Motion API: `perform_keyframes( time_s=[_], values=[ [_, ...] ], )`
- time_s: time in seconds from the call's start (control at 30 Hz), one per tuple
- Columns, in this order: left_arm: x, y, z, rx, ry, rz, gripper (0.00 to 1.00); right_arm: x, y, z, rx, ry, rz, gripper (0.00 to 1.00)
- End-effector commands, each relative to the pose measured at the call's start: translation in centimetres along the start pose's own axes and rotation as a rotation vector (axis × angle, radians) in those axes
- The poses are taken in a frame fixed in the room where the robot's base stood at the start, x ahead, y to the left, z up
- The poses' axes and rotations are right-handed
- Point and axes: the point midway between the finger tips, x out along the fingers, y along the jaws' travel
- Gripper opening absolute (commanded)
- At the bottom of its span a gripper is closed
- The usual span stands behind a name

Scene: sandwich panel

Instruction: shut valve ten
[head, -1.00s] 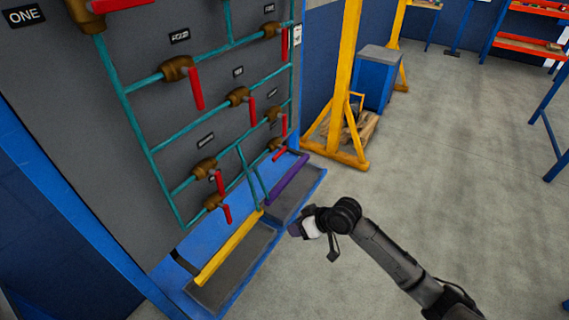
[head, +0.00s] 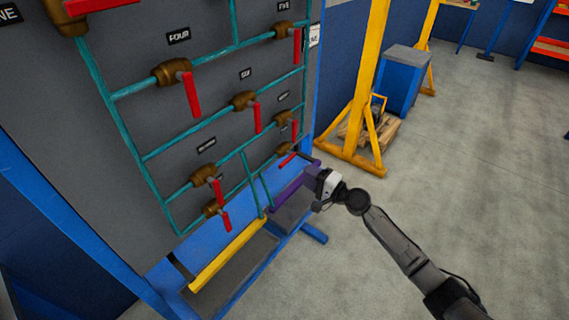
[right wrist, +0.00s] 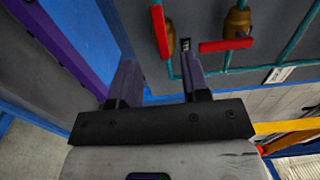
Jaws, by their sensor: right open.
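The valve panel (head: 120,170) carries several brass valves with red handles, labelled with small plates. The number ten is not legible on any plate. At the lower right, one valve's red handle (head: 287,160) lies slanted, nearly along its pipe, unlike the hanging handles around it. In the right wrist view a red handle (right wrist: 160,32), likely the same one, is ahead of and between my fingers, apart from them. My right gripper (right wrist: 160,82) is open and empty; in the head view it is just right of that handle (head: 318,172). My left gripper is out of view.
The valve above has a hanging red handle (head: 295,131), also close ahead in the right wrist view (right wrist: 225,45). A purple bar (head: 290,190) and a yellow bar (head: 228,255) edge the ledge below. A yellow frame (head: 365,100) stands right; open floor (head: 480,180) lies beyond.

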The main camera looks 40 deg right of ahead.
Motion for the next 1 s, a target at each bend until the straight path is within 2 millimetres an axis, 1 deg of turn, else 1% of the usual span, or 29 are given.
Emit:
perform_keyframes(
  time_s=[0.03, 0.2, 0.4, 0.5, 0.73, 1.0],
  values=[
    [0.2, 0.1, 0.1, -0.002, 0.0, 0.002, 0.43, 1.1, 0.0, 0.0, 0.0, 0.0, -0.002, 0.43],
    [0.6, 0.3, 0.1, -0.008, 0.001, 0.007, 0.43, 4.2, 0.1, 0.0, 0.0, 0.0, -0.001, 0.43],
    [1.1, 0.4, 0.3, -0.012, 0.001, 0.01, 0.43, 7.2, 0.1, 0.1, -0.002, -0.001, 0.0, 0.43],
    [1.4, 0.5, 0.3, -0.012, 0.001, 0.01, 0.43, 8.4, 0.1, 0.1, -0.001, -0.001, 0.0, 0.43],
    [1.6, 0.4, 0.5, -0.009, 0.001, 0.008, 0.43, 9.8, 0.1, 0.1, -0.003, -0.001, 0.001, 0.43],
    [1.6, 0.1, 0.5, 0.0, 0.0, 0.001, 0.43, 10.1, 0.1, 0.1, -0.003, -0.002, 0.002, 0.43]
  ],
)
